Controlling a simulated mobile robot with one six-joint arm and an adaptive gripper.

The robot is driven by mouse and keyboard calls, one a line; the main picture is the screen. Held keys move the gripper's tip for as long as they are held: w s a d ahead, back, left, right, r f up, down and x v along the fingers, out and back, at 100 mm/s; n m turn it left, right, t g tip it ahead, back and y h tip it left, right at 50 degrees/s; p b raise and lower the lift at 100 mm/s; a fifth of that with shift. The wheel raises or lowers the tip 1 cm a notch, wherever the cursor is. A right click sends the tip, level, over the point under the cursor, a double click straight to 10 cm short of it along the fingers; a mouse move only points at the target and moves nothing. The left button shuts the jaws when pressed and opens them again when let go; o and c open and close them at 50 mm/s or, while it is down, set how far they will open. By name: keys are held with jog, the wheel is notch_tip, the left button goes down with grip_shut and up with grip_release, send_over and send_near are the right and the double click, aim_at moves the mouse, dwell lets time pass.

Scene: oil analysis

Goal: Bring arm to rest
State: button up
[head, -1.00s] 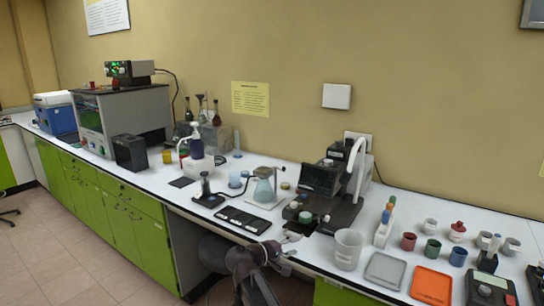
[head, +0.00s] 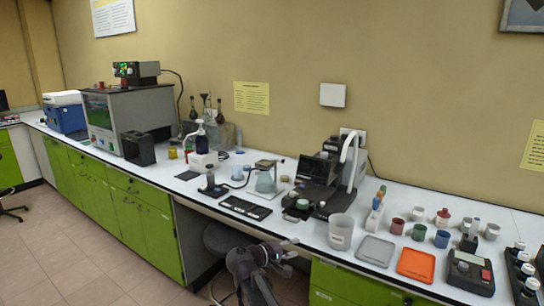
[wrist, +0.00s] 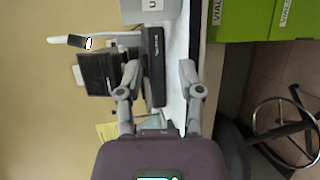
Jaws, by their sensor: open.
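My gripper (head: 288,248) is in front of the white counter's front edge, below the black analysis instrument, in the head view. In the wrist view my gripper (wrist: 160,92) is open, its two fingers spread apart with nothing held between them. Beyond the fingers, the wrist view shows the black instrument (wrist: 153,65) and part of the white counter, turned sideways. My arm is folded low beside the counter in the head view.
A white beaker (head: 340,234), a grey tray (head: 376,250) and an orange tray (head: 416,265) stand near the counter's front edge. Several coloured cups are behind them. A stool (head: 222,238) is under the counter, left of my arm.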

jog(key=s+d+f+m+g+y+p, duration=0.45)
jog(key=s+d+g+y+p, duration=0.2)
jog(key=s+d, duration=0.35)
jog(key=s+r+m+g+y+p, duration=0.1)
jog(key=s+m+g+y+p, duration=0.1)
jog(key=s+y+p, duration=0.3)
jog(key=s+d+m+y, duration=0.1)
jog(key=s, duration=0.2)
jog(key=shift+r, duration=0.25)
